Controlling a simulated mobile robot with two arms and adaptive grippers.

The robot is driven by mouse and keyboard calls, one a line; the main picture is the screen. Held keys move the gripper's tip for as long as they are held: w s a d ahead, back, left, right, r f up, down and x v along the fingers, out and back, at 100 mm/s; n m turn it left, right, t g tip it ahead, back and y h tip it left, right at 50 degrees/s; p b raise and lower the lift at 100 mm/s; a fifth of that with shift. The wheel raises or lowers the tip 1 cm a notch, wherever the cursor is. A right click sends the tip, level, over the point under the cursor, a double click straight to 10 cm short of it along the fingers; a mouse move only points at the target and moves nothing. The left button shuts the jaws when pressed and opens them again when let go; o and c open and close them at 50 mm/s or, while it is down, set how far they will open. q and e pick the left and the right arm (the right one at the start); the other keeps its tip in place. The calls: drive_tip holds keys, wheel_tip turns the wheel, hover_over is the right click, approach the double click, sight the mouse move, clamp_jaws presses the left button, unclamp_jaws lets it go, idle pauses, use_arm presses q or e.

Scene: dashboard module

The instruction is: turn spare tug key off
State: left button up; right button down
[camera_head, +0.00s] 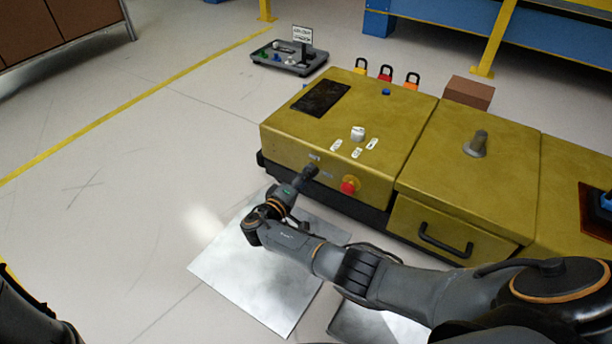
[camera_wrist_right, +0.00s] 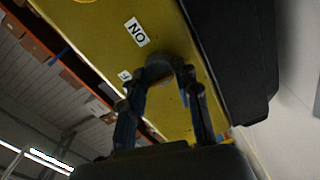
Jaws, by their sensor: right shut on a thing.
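The spare tug (camera_head: 280,137) is a yellow, low vehicle with a dark base. My right gripper (camera_head: 309,172) is at its near face, at the small labels (camera_head: 314,156). The right wrist view shows the gripper's two fingers (camera_wrist_right: 165,80) shut on a dark round key (camera_wrist_right: 158,67) on the yellow panel. The fingers hide much of the key, so its exact angle is hard to tell. An ON label (camera_wrist_right: 136,32) is clear above the key; another label (camera_wrist_right: 124,76), partly hidden, shows an F. My left gripper is not in view.
A red button on a yellow collar (camera_head: 350,185) is on the same face, right of my gripper. A white knob (camera_head: 358,133) is on top. Metal plates (camera_head: 262,275) lie on the floor below my arm. Several padlocks stand at the tug's far edge. The floor at left is clear.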

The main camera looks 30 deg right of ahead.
drive_tip(key=c, duration=1)
unclamp_jaws()
drive_tip(key=shift+o, duration=0.2)
drive_tip(key=v, duration=1.2)
